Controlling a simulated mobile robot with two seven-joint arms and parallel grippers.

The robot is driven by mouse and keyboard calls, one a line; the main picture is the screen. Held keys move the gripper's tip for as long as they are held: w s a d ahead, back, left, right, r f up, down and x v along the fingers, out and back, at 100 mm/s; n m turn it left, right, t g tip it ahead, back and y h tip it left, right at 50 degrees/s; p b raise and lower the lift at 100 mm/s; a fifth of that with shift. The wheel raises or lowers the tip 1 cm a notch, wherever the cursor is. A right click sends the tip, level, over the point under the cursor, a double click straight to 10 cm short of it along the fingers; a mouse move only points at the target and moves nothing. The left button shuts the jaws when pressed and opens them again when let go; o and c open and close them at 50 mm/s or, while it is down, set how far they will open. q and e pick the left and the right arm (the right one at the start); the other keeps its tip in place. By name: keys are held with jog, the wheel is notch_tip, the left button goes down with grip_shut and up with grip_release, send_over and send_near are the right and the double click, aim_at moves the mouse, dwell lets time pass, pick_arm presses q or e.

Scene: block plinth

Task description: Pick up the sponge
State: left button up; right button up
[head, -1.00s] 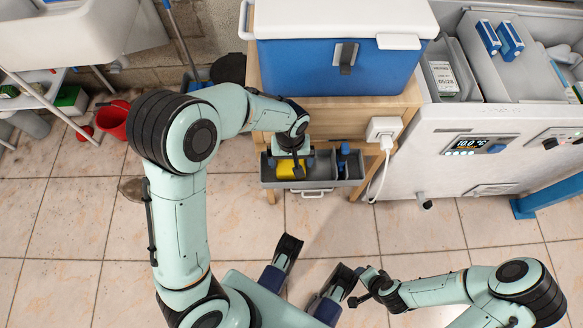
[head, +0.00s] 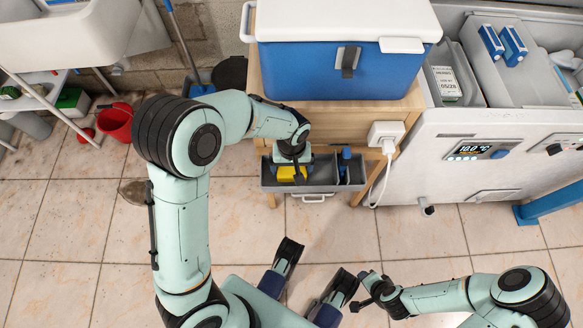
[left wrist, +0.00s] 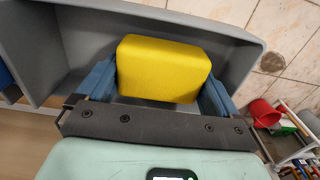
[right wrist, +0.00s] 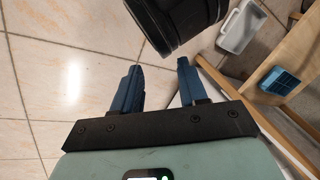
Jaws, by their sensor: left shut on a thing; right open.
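The yellow sponge (head: 288,173) is in the left part of a grey open drawer (head: 267,186), below the blue cooler. My left gripper (head: 293,165) reaches down over it and partly hides it. In the left wrist view the sponge (left wrist: 165,68) sits between the two blue fingers, which are shut on its sides. I cannot tell whether it touches the drawer floor. My right gripper (right wrist: 158,66) is open, with nothing between its blue fingers, well away from the sponge.
A divider splits the drawer, with a blue item (head: 345,165) in the right part. A blue cooler (head: 335,75) stands on the wooden cabinet above. A white socket box (head: 386,133) with a hanging cord is at right. A red bucket (head: 117,122) stands at left.

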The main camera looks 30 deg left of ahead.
pick_arm(q)
notch_tip(320, 180, up, 19)
jog(key=p, duration=0.5)
jog(key=shift+f, duration=0.2)
pick_arm(e)
jog(key=s+a+r+g+y, duration=0.1)
jog(key=s+a+r+g, duration=0.1)
jog(key=s+r, duration=0.4)
jog(key=shift+s+a+r+n+g, duration=0.2)
jog(key=shift+s+a+n+g, duration=0.15)
jog(key=shift+s+a, duration=0.5)
pick_arm(q)
jog(key=o, duration=0.5)
jog(key=c, duration=0.4)
jog(key=shift+w+f, duration=0.1)
